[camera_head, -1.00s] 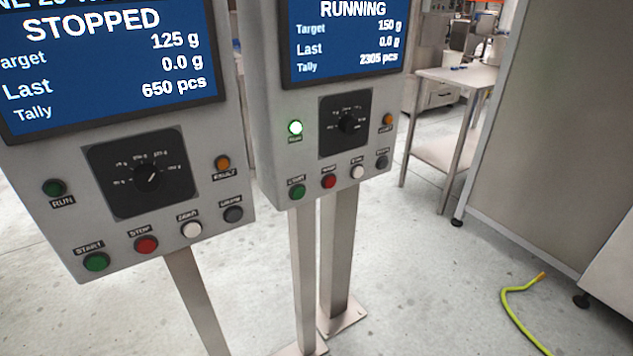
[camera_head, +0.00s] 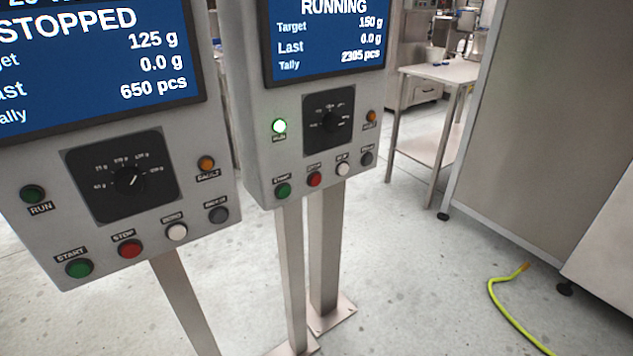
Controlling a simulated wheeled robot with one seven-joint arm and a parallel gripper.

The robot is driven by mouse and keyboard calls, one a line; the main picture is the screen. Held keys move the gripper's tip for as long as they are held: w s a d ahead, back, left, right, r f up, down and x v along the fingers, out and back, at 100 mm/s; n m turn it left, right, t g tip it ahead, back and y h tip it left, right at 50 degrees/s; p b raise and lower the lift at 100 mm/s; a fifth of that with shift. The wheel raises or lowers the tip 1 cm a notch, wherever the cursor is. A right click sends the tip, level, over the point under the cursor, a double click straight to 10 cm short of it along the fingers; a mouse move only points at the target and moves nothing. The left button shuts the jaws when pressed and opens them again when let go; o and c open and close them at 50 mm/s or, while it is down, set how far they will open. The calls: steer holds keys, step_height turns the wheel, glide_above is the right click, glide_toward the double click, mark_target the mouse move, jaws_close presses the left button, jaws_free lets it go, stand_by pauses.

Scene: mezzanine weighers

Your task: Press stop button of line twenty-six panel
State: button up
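Two grey weigher panels on posts stand before me. The nearer left panel (camera_head: 110,280) has a blue screen (camera_head: 90,65) reading STOPPED, 125 g target and 650 pcs; its line title is cut off at the top. Its red STOP button (camera_head: 130,248) sits between the green START button (camera_head: 79,268) and a white button (camera_head: 177,232). Its RUN lamp (camera_head: 32,194) is dark. My gripper is not in view.
A steel table (camera_head: 440,70) stands behind, right of the panels. A large grey cabinet (camera_head: 550,130) fills the right side. A yellow-green hose (camera_head: 495,302) lies on the floor at lower right. The floor between posts and hose is clear.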

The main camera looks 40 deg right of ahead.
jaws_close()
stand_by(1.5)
